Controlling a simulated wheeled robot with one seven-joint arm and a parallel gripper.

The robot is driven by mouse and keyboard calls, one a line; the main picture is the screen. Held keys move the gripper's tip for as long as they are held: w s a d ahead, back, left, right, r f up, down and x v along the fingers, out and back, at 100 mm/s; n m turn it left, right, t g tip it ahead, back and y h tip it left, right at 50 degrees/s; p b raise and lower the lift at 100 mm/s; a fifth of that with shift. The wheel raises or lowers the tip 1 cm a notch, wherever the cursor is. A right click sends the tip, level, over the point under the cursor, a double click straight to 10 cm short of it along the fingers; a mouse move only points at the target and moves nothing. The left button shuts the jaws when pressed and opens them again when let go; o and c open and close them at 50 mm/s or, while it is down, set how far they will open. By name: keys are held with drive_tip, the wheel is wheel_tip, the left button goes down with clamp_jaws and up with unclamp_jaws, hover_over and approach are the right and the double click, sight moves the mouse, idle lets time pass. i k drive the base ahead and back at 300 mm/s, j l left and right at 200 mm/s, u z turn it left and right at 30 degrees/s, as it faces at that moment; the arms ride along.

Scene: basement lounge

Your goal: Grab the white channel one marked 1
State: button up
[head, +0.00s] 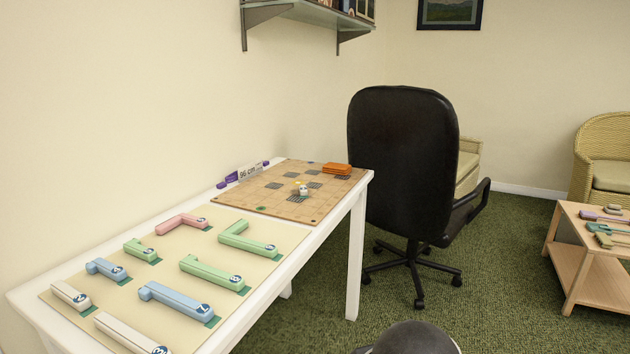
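Two white channel pieces lie on the beige mat (270,231) on the white table at the left. The short white channel (66,292) lies near the mat's left edge, with a dark round label at its right end; its number is too small to read surely. The long white channel (122,332) lies at the front of the mat and is partly cut off by the picture's bottom edge. Its round label is also cut and not clearly readable. My gripper is not in view.
Blue (178,299), green (213,272) and pink (181,223) channels share the mat. A brown grid board (270,193) lies behind. A black office chair (403,165) stands past the table's far end. A low wooden table (580,262) is at right. Green carpet (490,300) lies open between.

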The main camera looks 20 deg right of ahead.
sight(302, 189)
drive_tip(key=i+l+u, duration=0.15)
drive_tip(key=i+l, duration=0.15)
drive_tip(key=i+l+u, duration=0.15)
drive_tip(key=i+l, duration=0.2)
drive_tip(key=i+l+u, duration=0.15)
drive_tip(key=l, duration=0.3)
drive_tip(key=i+l+u, duration=0.15)
drive_tip(key=i+l, duration=0.25)
drive_tip(key=l+u, duration=0.55)
drive_tip(key=l, duration=0.25)
drive_tip(key=i, duration=0.05)
